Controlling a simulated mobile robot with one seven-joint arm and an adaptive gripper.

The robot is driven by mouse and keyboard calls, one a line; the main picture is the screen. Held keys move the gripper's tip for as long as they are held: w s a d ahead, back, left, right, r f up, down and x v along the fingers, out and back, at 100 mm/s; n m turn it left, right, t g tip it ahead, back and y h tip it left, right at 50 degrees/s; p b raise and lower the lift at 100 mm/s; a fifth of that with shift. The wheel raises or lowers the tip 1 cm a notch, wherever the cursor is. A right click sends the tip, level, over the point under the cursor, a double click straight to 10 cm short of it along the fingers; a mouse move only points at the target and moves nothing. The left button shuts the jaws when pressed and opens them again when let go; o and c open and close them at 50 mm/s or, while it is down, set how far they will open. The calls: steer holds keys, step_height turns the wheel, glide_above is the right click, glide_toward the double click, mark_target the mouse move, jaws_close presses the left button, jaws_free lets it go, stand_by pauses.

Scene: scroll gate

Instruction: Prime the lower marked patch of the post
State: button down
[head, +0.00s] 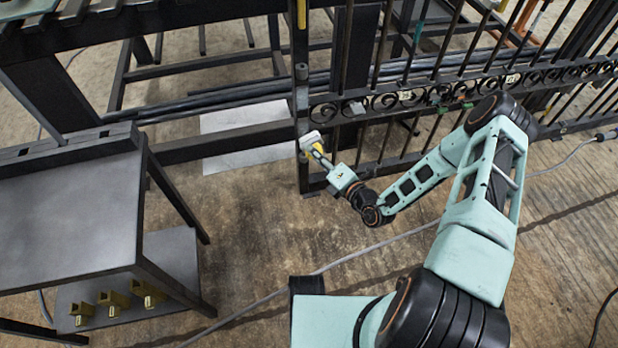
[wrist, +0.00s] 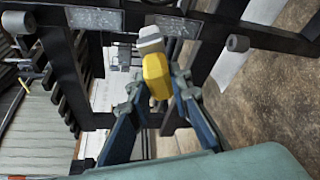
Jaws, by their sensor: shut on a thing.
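My gripper (head: 328,163) is shut on a yellow-handled tool with a pale head. In the wrist view the tool's yellow handle (wrist: 157,75) sits between the fingers, and its pale head (wrist: 150,40) points at the post. The dark post (head: 302,105) stands upright at the gate's left end, and the pale head is at its lower part in the head view. In the wrist view the post runs across the top with two grey patches, one at left (wrist: 95,18) and one at right (wrist: 180,25). The head lies between them in the picture; I cannot tell whether it touches the post.
The scroll gate (head: 440,90) extends right of the post. A pale sheet (head: 250,135) lies on the floor behind the rail. A grey cable (head: 370,248) crosses the open floor.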

step_height(320, 180, down, 6)
steer(key=s+a+b, duration=0.1)
steer(key=s+a, duration=0.1)
steer(key=w+a+b, duration=0.1)
steer(key=w+b, duration=0.1)
steer(key=w, duration=0.4)
steer(key=shift+a+n+h, duration=0.2)
steer(key=shift+n+h, duration=0.1)
steer(key=shift+n, duration=0.1)
steer(key=shift+w+a+b, duration=0.15)
steer(key=shift+w+b, duration=0.1)
steer(key=shift+w, duration=0.3)
steer(key=shift+w+a+b, duration=0.15)
steer(key=shift+w+b, duration=0.1)
steer(key=shift+w, duration=0.25)
